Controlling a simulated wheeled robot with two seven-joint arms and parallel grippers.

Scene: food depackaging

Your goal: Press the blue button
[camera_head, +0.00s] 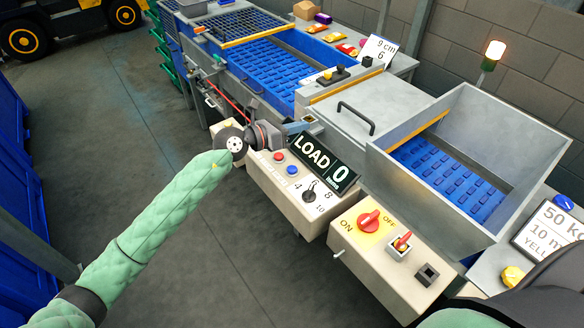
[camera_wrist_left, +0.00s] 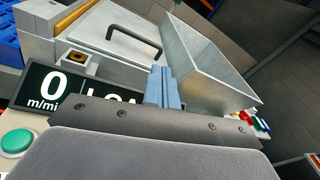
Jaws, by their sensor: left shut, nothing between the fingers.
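The blue button (camera_head: 292,169) sits on the beige control box (camera_head: 318,218), just below a red button (camera_head: 279,156). My left gripper (camera_head: 307,121) is shut and empty, above the far edge of the box and beside the LOAD display (camera_head: 324,160). It is apart from the blue button, up and slightly right of it in the head view. In the left wrist view the closed pale-blue fingers (camera_wrist_left: 162,86) stand in front of the display. A green button (camera_wrist_left: 17,142) shows at that view's left edge; the blue button does not show there. My right gripper is not in view.
A dial (camera_head: 310,194) is on the same box. A second box carries a red ON/OFF knob (camera_head: 369,221) and a red switch (camera_head: 403,241). The metal hopper (camera_head: 510,130) and conveyor (camera_head: 255,65) stand behind. Open floor lies left of the boxes.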

